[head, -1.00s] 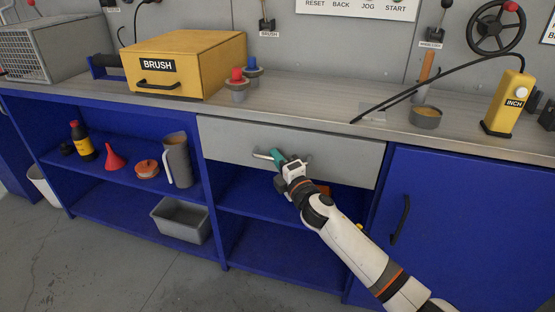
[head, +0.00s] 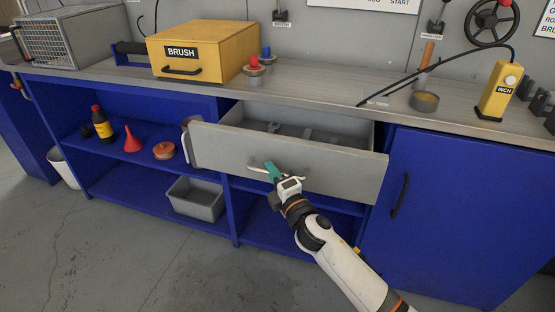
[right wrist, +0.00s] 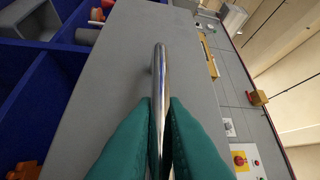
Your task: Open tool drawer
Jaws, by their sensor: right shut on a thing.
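The tool drawer (head: 335,172) is a grey drawer under the worktop, pulled part way out. Its open top shows a grey inside with a few grey items (head: 290,131) whose kind I cannot tell. My right gripper (head: 272,170) has green fingers and is shut on the drawer's bar handle (head: 254,167) at the front panel. In the right wrist view the green fingertips (right wrist: 160,105) close on both sides of the shiny metal handle (right wrist: 160,70), with the grey drawer front (right wrist: 115,75) behind. My left gripper is not in view.
The grey worktop (head: 330,90) carries a yellow BRUSH box (head: 200,50), red and blue knobs, a tin (head: 424,102) and a yellow INCH pendant (head: 497,90). A blue cupboard door (head: 460,210) is right of the drawer. Open blue shelves with a grey bin (head: 196,199) are left.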

